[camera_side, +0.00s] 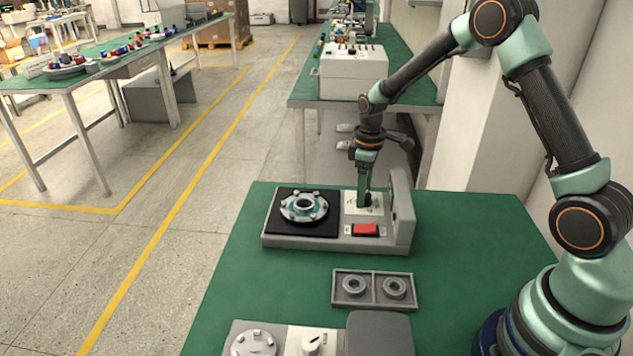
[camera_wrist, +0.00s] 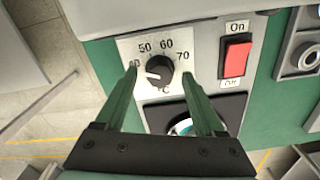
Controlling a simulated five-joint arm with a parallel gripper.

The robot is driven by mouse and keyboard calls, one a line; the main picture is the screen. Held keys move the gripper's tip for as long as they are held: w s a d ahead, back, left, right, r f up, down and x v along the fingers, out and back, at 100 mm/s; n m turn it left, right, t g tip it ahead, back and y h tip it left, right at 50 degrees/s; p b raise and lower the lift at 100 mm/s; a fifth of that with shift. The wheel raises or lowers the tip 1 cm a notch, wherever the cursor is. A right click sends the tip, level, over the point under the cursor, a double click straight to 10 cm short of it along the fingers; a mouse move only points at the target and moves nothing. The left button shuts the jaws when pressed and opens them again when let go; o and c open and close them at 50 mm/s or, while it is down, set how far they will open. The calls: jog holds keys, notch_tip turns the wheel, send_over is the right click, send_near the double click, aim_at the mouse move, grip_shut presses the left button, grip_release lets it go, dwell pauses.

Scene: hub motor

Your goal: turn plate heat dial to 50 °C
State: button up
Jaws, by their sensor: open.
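The plate heat dial (camera_wrist: 160,69) is a black knob on a white panel with numbers around it, 50, 60 and 70 readable. Its white pointer aims left, toward a number partly covered by my left finger, seemingly 40. My gripper (camera_wrist: 160,75) is open, with one green finger on each side of the dial; whether they touch it I cannot tell. In the side view my gripper (camera_side: 366,195) points down at the panel, largely hiding the dial. The heating plate (camera_side: 285,228) is black and carries a round metal hub part (camera_side: 304,206).
A red On/Off switch (camera_wrist: 237,60) sits right of the dial. An upright grey block (camera_side: 401,205) stands close on the right. A tray with two rings (camera_side: 375,303) and another grey device (camera_side: 310,342) lie nearer. Green table is clear to the right.

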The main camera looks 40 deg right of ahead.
grip_shut()
jog(key=shift+m, duration=0.3)
jog(key=m, duration=0.3)
jog(key=shift+m, duration=0.3)
jog(key=shift+d+m, duration=0.1)
jog(key=shift+m, duration=2.1)
grip_release()
